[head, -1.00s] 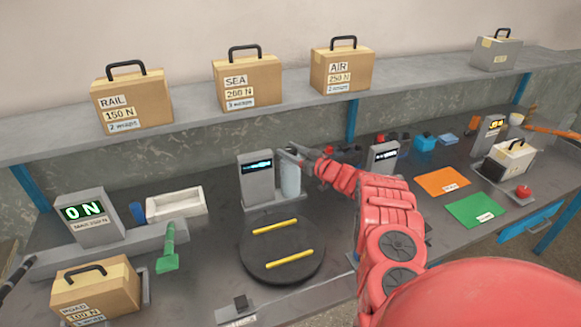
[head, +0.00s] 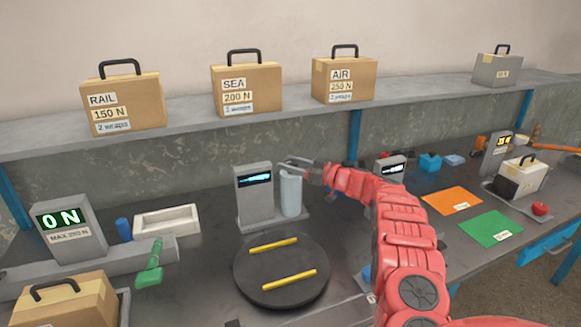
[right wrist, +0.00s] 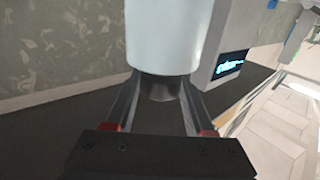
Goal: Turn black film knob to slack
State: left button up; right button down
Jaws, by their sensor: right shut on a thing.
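The black knob (right wrist: 160,90) sits on the end of a pale film roll (right wrist: 168,35) in the right wrist view. In the head view the film roll (head: 291,196) stands upright beside a grey unit (head: 254,207) with a blue-lit screen. My right gripper (head: 297,164) is at the top of the roll, shut on the knob, with a finger on each side of it in the wrist view. The knob is hidden by the gripper in the head view. My left gripper is not in view.
A black turntable (head: 282,265) with two yellow strips lies in front of the roll. Labelled boxes, such as the SEA box (head: 247,88), stand on the shelf above.

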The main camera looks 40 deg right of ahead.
jog(key=shift+f, duration=0.1)
jog(key=c, duration=0.5)
grip_release()
jog(key=shift+s+d, duration=0.1)
jog(key=shift+s, duration=0.1)
jog(key=p+v, duration=0.1)
jog(key=v, duration=1.6)
jog(key=shift+s+p, duration=0.2)
jog(key=shift+p, duration=0.1)
